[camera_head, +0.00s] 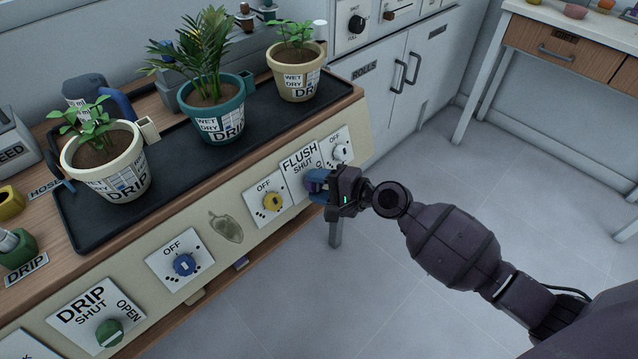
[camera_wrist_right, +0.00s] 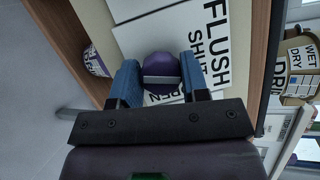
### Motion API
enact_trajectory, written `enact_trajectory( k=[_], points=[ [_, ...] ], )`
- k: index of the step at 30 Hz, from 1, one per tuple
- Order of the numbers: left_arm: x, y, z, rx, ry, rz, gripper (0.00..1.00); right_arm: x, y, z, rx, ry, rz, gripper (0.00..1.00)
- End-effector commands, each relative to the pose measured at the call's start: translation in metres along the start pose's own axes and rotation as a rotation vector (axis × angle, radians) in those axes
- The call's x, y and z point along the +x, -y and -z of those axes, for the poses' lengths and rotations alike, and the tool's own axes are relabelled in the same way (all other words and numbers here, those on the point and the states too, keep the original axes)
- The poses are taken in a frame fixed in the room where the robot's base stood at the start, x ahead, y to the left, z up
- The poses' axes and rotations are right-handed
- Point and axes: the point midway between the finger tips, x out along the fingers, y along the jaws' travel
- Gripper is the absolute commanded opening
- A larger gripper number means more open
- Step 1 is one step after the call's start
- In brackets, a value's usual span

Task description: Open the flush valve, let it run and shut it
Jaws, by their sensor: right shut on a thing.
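The flush valve is a white plate (camera_head: 297,159) marked FLUSH and SHUT on the cream front panel; the plate also shows in the right wrist view (camera_wrist_right: 150,9). Its round purple knob (camera_wrist_right: 161,65) has a pale bar across it, at right angles to the line of lettering. The word OPEN is partly covered in the wrist view. My right gripper (camera_head: 319,184) is at the plate and hides the knob in the head view. In the wrist view its blue fingers (camera_wrist_right: 160,82) are shut on the knob from both sides. My left gripper is not in view.
Other plates carry a yellow knob (camera_head: 272,201), a blue knob (camera_head: 183,264), a white knob (camera_head: 341,152) and the green DRIP knob (camera_head: 109,332). Potted plants stand on the black tray (camera_head: 160,170) above. The floor (camera_head: 400,290) right of the bench is clear.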

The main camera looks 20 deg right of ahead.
Motion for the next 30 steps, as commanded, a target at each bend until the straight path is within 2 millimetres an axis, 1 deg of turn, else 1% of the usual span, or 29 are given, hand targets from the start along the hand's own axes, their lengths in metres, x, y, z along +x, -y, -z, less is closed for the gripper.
enact_trajectory(
  k=[1, 6, 12, 19, 30],
  points=[
    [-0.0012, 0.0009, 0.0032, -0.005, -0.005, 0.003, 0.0, -0.0005, 0.0065, 0.0006, -0.044, 0.001, -0.008, 0.18],
    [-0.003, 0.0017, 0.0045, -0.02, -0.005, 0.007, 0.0, -0.0004, 0.0065, 0.0007, -0.161, 0.006, -0.05, 0.18],
    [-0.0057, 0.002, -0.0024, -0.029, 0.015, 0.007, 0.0, -0.0002, 0.0058, 0.0003, -0.259, 0.012, -0.085, 0.18],
    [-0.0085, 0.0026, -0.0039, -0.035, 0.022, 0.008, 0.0, -0.0001, 0.0044, 0.0005, -0.318, 0.015, -0.108, 0.18],
    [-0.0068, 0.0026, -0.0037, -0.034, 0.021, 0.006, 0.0, 0.0001, 0.0032, 0.0005, -0.332, 0.016, -0.114, 0.18]
  ],
)
